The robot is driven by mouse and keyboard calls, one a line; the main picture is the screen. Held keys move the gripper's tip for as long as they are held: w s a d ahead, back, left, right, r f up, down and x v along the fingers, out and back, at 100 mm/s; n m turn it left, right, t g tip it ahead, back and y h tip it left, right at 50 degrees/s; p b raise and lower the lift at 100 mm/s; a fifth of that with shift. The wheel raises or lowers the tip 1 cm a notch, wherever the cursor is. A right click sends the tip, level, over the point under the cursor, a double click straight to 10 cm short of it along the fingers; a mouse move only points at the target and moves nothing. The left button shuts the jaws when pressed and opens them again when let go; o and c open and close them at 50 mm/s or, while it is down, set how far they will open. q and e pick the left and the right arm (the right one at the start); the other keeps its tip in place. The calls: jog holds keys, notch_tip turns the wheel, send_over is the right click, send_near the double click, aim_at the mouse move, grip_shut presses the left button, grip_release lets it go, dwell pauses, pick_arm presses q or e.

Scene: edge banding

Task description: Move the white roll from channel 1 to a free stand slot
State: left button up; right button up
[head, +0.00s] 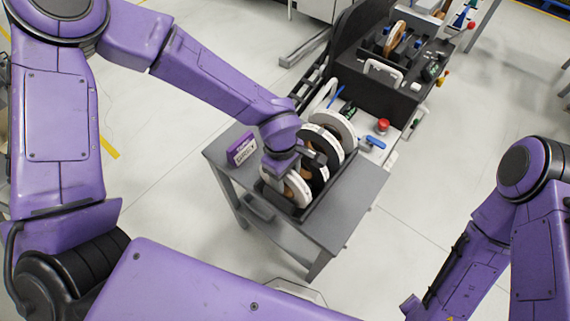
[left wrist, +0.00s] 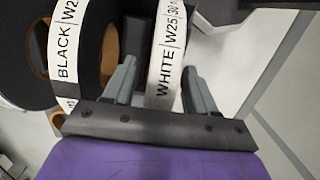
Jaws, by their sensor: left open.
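A white roll (head: 298,189) stands upright at the near end of the dark stand (head: 328,189) on the grey table. My left gripper (head: 287,168) is over this roll. In the left wrist view, the gripper (left wrist: 160,75) is open, with one finger on each side of a white roll (left wrist: 165,60) labelled WHITE W25. I cannot tell whether the fingers touch it. A black roll (head: 326,146) stands behind; a roll labelled BLACK (left wrist: 70,45) shows left of the fingers. Another white roll (head: 345,124) is farther back. My right gripper is outside both views; the channel numbers cannot be read.
A purple box (head: 241,148) sits on the table's (head: 352,205) left side. A dark machine (head: 385,85) stands behind the table, with a red button (head: 382,125) and a blue-handled item (head: 371,144) near it. The table's right part is bare.

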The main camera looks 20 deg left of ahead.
pick_arm(q)
jog(key=r, duration=0.4)
jog(key=a+r, duration=0.1)
jog(key=r, duration=0.6)
jog(key=shift+w+a+r, duration=0.2)
jog(key=shift+w+r, duration=0.05)
jog(key=shift+r, duration=0.1)
